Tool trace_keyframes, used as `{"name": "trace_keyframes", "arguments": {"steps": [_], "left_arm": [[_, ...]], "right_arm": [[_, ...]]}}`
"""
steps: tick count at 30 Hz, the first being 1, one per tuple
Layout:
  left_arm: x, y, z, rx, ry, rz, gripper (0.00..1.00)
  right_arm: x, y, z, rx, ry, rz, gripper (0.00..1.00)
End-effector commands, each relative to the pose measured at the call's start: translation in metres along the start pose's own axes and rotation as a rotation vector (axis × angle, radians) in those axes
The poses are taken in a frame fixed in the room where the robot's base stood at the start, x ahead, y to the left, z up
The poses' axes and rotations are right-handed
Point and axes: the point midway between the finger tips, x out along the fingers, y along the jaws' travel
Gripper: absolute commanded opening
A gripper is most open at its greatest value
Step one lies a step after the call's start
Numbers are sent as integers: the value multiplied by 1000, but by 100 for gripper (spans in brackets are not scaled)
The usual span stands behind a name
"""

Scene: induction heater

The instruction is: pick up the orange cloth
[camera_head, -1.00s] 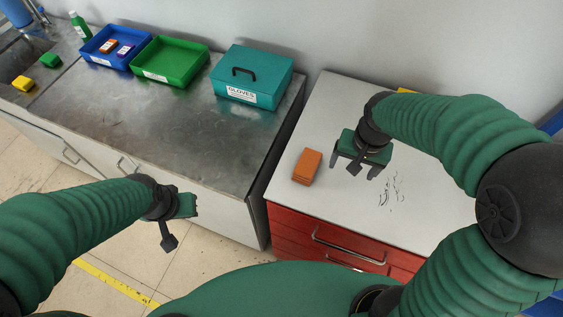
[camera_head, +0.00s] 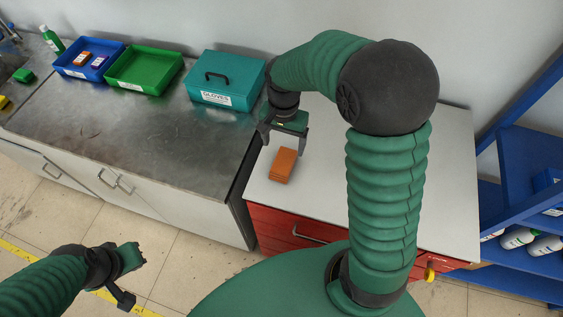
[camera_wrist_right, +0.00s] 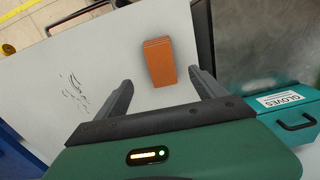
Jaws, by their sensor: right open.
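The orange cloth (camera_head: 283,165) is a folded, block-like stack lying on the light grey top of the red drawer cabinet. It also shows in the right wrist view (camera_wrist_right: 160,62), ahead of my right gripper's fingertips and between their lines. My right gripper (camera_head: 283,146) is open and empty, just behind the cloth in the head view and apart from it. In the right wrist view its two fingers (camera_wrist_right: 160,86) are spread wide. My left gripper (camera_head: 134,262) is at the lower left over the floor, away from the cabinet; its jaw opening is not clear.
A teal gloves box (camera_head: 228,80) stands on the metal counter (camera_head: 150,150) left of the cabinet, beside green (camera_head: 143,88) and blue (camera_head: 72,72) trays. A blue shelf (camera_head: 520,150) stands at right. Scattered dark marks (camera_wrist_right: 74,95) lie on the cabinet top.

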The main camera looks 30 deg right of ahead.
Motion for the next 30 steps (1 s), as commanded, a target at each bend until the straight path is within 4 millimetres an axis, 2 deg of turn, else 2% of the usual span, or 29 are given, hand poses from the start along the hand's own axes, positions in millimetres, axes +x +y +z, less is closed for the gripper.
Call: {"name": "trace_keyframes", "arguments": {"steps": [1,4,11,15,18,26,30], "left_arm": [[-2,0,0,0,0,0,0],[-3,0,-1,0,0,0,0],[-8,0,-2,0,0,0,0],[-18,0,-4,0,0,0,0],[-18,0,-4,0,0,0,0],[-17,0,-4,0,0,0,0],[-17,0,-4,0,0,0,0]], "right_arm": [[13,1,1,0,-5,4,80],[36,1,1,-1,-4,3,80],[62,1,-1,-1,-1,1,80],[87,0,-7,1,-4,2,80],[103,-1,-7,-3,-1,1,80],[108,-1,-7,-2,2,-2,79],[108,-1,-7,-2,2,-2,60]]}}
